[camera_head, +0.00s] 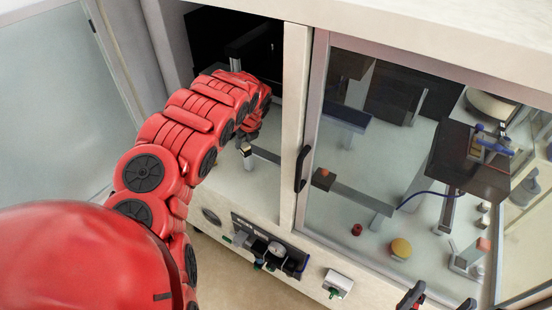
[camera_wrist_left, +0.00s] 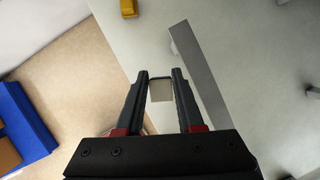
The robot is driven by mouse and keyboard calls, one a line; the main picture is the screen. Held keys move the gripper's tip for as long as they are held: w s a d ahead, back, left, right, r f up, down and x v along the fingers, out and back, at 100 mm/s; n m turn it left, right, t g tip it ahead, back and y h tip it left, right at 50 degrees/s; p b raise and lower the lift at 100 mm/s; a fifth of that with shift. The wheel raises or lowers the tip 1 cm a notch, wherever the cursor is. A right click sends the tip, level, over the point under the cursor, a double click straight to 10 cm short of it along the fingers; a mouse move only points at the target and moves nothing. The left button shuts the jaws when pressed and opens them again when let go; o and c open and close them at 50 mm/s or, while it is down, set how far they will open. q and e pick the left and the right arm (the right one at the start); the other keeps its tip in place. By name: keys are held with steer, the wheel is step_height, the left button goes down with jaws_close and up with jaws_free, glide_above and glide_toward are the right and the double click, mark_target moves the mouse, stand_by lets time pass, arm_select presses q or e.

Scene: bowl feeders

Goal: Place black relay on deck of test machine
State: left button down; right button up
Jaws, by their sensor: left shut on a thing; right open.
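My left gripper (camera_head: 247,138) reaches through the open bay at the left of the machine (camera_head: 297,120). In the left wrist view, the left gripper (camera_wrist_left: 160,78) is shut on a small squarish block with a dark rim and a pale face, apparently the black relay (camera_wrist_left: 161,91). The relay also shows in the head view (camera_head: 247,152), close to the left end of a grey bar. It is held above the pale deck (camera_head: 270,185); the exact gap cannot be told. My right gripper (camera_head: 440,300) is open at the bottom right edge, outside the machine, with only its fingertips showing.
The grey bar (camera_head: 350,192) runs along the deck behind a glass door with a black handle (camera_head: 301,168); it also shows in the left wrist view (camera_wrist_left: 200,75). A red button (camera_head: 357,230) and a yellow dome (camera_head: 401,248) stand behind the glass. A frame post borders the opening.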

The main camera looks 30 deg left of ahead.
arm_select(q)
steer(key=b, duration=0.8)
glide_above(246, 180)
steer(key=s+d, duration=0.1)
steer(key=d, duration=0.1)
step_height(246, 180, down, 10)
steer(key=shift+s+d+f+p, duration=0.1)
steer(key=shift+f+p, duration=0.8)
steer(key=shift+f, duration=3.1)
steer(key=shift+f, duration=0.15)
steer(key=c, duration=0.5)
jaws_free()
steer(key=shift+c, duration=0.2)
